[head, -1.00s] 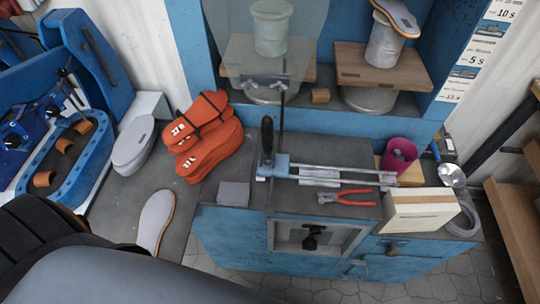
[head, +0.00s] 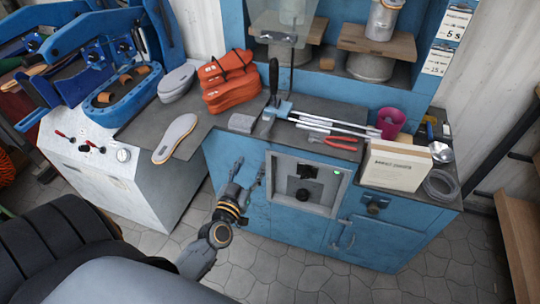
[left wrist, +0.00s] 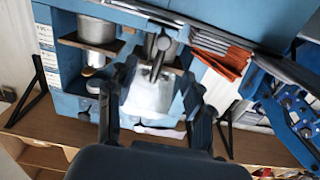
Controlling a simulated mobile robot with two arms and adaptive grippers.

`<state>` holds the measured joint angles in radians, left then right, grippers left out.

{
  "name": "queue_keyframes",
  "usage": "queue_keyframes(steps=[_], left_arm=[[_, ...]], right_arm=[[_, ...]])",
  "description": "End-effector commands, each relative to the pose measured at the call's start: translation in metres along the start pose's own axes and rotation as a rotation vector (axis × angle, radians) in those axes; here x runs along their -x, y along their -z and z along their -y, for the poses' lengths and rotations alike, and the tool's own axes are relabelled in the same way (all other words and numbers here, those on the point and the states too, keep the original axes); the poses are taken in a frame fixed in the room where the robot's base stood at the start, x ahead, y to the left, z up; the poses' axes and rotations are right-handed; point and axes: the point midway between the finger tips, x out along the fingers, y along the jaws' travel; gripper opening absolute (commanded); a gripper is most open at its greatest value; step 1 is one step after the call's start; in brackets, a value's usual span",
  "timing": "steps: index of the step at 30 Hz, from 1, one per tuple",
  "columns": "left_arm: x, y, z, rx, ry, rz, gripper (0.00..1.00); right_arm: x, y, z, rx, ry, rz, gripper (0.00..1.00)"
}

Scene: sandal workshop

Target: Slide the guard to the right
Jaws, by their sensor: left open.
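The guard (head: 283,22) is a clear, greyish panel in front of the left shelf of the blue press at the back. A thin upright rod joins it to the slide below, where a black handle (head: 273,78) stands at the left end of two silver rails (head: 335,124). My left gripper (head: 249,171) is open and empty, in front of the blue cabinet, below and apart from the handle. In the left wrist view its fingers (left wrist: 158,78) are spread, with a pale panel, seemingly the guard, beyond them. My right gripper is not in view.
Red pliers (head: 334,142), a magenta cup (head: 390,123) and a cream box (head: 394,165) sit on the bench. Orange soles (head: 228,82) and a pale sole (head: 175,138) lie left. A blue machine (head: 125,85) stands far left. The floor before the cabinet is clear.

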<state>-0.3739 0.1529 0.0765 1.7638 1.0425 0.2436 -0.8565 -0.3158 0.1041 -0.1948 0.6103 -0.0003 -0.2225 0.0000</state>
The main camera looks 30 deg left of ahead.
Motion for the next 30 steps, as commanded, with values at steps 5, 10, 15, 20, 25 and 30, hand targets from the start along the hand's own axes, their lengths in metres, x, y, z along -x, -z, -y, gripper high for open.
queue_keyframes(steps=[5, 10, 15, 20, 25, 30], left_arm=[[-0.015, 0.009, 0.002, 0.002, 0.007, -0.017, 0.52], [-0.046, 0.009, 0.002, 0.004, 0.006, -0.016, 0.52], [-0.084, 0.009, 0.002, 0.003, 0.006, -0.016, 0.52], [-0.113, 0.008, 0.003, 0.002, 0.006, -0.015, 0.52], [-0.132, 0.007, 0.002, 0.003, 0.005, -0.013, 0.52], [-0.139, 0.008, 0.002, 0.003, 0.005, -0.012, 0.52]], right_arm=[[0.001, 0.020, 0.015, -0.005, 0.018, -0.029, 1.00], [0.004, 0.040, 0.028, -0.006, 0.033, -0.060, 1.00], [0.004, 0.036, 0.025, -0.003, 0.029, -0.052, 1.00], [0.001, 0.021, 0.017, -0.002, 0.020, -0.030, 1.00], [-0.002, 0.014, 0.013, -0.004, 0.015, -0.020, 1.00], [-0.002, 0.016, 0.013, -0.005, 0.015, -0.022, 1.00]])
